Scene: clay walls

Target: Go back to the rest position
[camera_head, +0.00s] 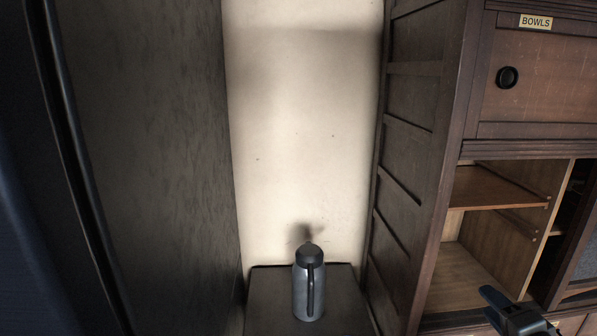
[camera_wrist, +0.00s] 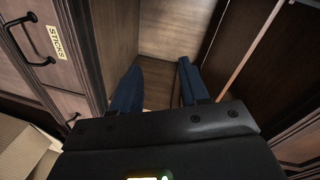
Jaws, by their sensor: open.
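My gripper (camera_head: 514,312) shows at the bottom right of the head view, in front of the lower open part of a dark wooden cabinet (camera_head: 440,180). In the wrist view my gripper (camera_wrist: 160,84) has its two blue fingers apart with nothing between them. The fingers point toward a wooden compartment (camera_wrist: 185,25), whose visible part looks empty. I cannot tell whether the fingertips are inside it.
A drawer front labelled STICKS (camera_wrist: 57,42) with dark handles is close on the left in the wrist view. A door labelled BOWLS (camera_head: 536,22) is above the open shelves (camera_head: 490,188). A grey jug (camera_head: 308,285) stands on a dark low surface (camera_head: 268,290) between tall furniture.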

